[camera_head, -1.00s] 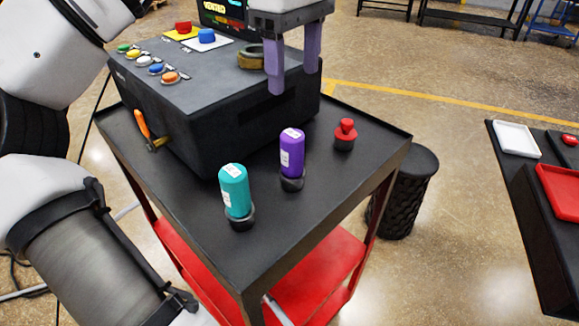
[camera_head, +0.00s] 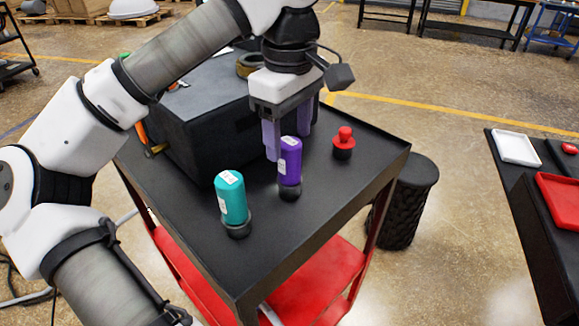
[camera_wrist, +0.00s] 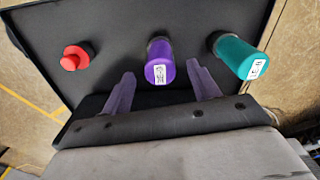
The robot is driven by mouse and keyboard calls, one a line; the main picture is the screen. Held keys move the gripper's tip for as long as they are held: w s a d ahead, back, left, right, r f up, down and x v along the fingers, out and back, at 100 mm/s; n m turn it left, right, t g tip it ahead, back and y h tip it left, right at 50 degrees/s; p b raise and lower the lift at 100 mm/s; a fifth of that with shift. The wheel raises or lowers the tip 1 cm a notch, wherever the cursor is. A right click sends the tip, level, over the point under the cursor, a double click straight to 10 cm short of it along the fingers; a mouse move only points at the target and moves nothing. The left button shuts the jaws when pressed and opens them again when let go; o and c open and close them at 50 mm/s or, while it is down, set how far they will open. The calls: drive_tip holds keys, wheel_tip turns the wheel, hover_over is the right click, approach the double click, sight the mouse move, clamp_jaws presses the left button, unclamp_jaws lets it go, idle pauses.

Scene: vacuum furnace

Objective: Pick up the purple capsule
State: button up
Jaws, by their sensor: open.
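The purple capsule (camera_head: 290,163) stands upright in a small black holder on the black cart top, with a white label at its top. In the wrist view the purple capsule (camera_wrist: 160,62) lies ahead of and between the two purple fingers. My gripper (camera_head: 287,142) is open and empty, just behind the capsule in the head view, with its fingertips low beside the capsule's upper part. The wrist view shows my gripper (camera_wrist: 163,82) with fingers spread wider than the capsule. I cannot tell whether any finger touches it.
A teal capsule (camera_head: 231,198) stands in its own holder to the left. A red knob-shaped piece (camera_head: 344,140) stands to the right. The dark furnace box (camera_head: 200,120) is behind my gripper. The cart top's (camera_head: 330,195) front right is clear.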

drive_tip(key=shift+s+f+p, duration=0.1)
drive_tip(key=shift+f+p, duration=0.45)
drive_tip(key=shift+f, duration=1.75)
drive_tip(key=c, duration=1.3)
drive_tip(key=shift+o, duration=0.2)
drive_tip(key=shift+r, duration=0.1)
wheel_tip(320, 180, up, 20)
drive_tip(key=p, duration=0.3)
